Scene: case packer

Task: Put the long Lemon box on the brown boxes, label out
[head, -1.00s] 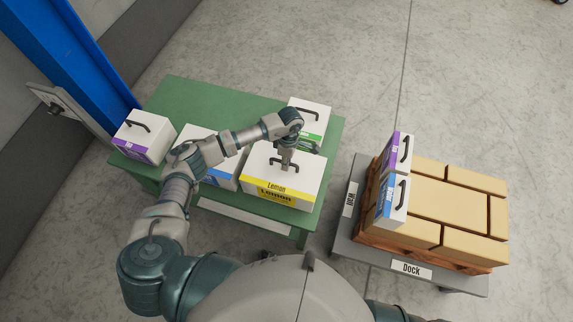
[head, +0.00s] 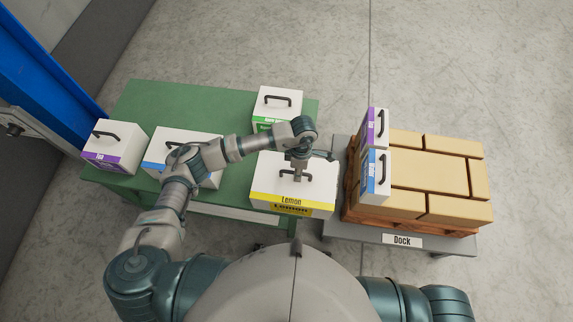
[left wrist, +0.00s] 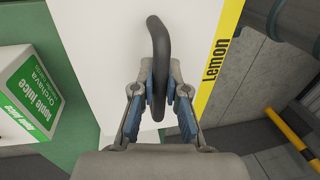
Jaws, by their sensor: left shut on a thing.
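The long white Lemon box (head: 318,187) has a yellow label strip on the side facing me. My left gripper (head: 298,176) is shut on its black handle; the left wrist view shows both fingers (left wrist: 159,100) closed around the handle (left wrist: 160,50). The box hangs level at the green table's right front corner, reaching past its right edge towards the dock. The brown boxes (head: 405,175) form a flat layer on a wooden pallet (head: 400,216). A purple-label box (head: 372,128) and a blue-label box (head: 375,176) stand along their left edge. My right gripper is out of view.
The green table (head: 180,98) holds a purple-label box (head: 112,142), a blue-label box (head: 205,142) and a green-label Apple Juice box (head: 277,102). The grey dock (head: 345,232) bears the pallet. The brown boxes' top is clear right of the two boxes.

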